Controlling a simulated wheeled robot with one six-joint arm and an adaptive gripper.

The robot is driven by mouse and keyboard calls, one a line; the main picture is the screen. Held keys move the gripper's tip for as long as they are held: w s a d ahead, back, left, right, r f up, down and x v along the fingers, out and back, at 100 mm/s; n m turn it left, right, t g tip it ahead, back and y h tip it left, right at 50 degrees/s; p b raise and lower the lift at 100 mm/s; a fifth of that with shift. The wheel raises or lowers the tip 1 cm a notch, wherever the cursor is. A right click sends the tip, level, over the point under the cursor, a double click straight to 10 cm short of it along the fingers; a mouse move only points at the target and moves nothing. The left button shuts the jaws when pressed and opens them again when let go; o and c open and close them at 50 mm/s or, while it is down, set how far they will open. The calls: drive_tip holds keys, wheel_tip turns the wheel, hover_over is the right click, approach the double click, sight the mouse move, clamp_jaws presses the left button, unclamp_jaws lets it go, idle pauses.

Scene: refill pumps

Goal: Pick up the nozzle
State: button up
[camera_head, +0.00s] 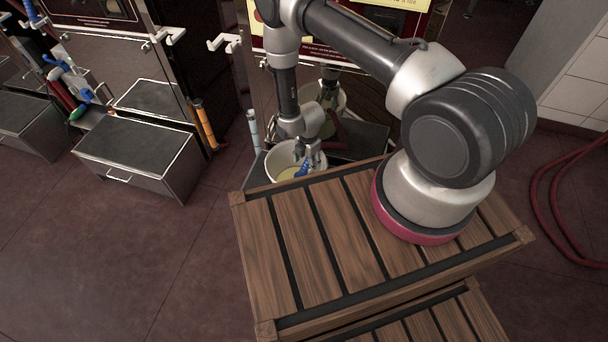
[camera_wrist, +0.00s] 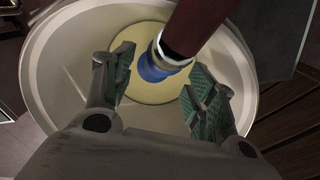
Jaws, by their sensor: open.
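The nozzle (camera_wrist: 158,62) shows in the wrist view as a blue tip with a pale metal collar and a dark red body that runs out at the top right. It reaches into a white bucket (camera_wrist: 60,60) with a pale yellow bottom. My gripper (camera_wrist: 163,82) is open, with one green-padded finger on each side of the blue tip. I cannot tell whether either finger touches it. In the head view my gripper (camera_head: 312,158) is down at the bucket (camera_head: 284,150), with the blue part (camera_head: 301,172) partly hidden beside it.
A grey box (camera_head: 140,150) with a dark top stands to the left by the pumps. White hooks (camera_head: 224,42) stick out from a pump. A dark block (camera_wrist: 275,35) stands beside the bucket. A red hose (camera_head: 545,210) lies on the floor at right. Floor at the front left is clear.

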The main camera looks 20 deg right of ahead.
sight(305, 169)
drive_tip(key=f, duration=0.6)
drive_tip(key=shift+a, duration=0.35)
drive_tip(key=shift+r, duration=0.1)
clamp_jaws()
drive_tip(key=shift+w+r, duration=0.1)
wheel_tip(305, 169, up, 22)
idle(1.2)
